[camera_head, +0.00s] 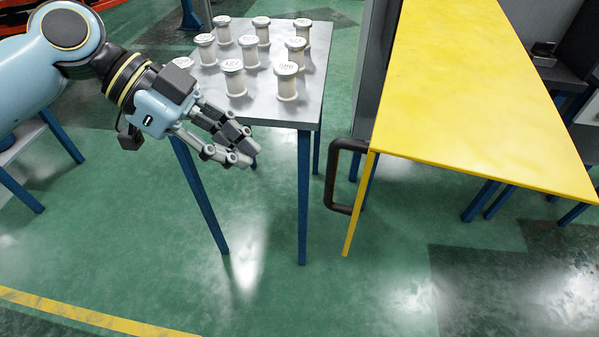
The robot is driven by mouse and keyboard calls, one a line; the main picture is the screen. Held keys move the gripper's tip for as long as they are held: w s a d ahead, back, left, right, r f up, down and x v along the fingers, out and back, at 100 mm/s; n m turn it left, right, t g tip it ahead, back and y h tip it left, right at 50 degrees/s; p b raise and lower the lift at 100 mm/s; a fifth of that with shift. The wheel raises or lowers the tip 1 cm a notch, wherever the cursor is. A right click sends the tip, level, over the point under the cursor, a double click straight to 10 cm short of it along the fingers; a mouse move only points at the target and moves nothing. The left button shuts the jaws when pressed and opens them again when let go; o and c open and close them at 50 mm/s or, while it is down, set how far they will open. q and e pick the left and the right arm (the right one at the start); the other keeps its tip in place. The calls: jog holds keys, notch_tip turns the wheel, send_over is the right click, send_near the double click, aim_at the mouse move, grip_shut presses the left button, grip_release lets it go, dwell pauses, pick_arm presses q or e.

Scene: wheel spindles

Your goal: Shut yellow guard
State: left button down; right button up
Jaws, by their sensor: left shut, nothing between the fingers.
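The yellow guard (480,85) is a large flat panel at the right, seen from above, with a narrow yellow edge running down at its left front. A dark, D-shaped handle (333,178) sits on its left side. My left gripper (247,158) is shut and empty. It is in front of the grey table's front edge, to the left of the handle and apart from it. My right gripper is not in view.
A grey table (275,112) with blue legs holds several white spools (233,78) at the upper middle. Dark machinery (560,75) stands behind the guard at the right. The green floor (270,295) in front is clear, with a yellow line (90,315) at lower left.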

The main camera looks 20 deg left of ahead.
aim_at(325, 195)
pick_arm(q)
jog(key=shift+w+d+f, duration=0.4)
jog(key=shift+d+f, duration=0.25)
jog(key=shift+d, duration=0.7)
jog(key=shift+w+d+f, duration=0.4)
jog(key=shift+d+f, duration=0.2)
jog(key=shift+d, duration=0.7)
jog(key=shift+w+d+f, duration=0.4)
jog(key=shift+d+f, duration=0.25)
jog(key=shift+d, duration=0.7)
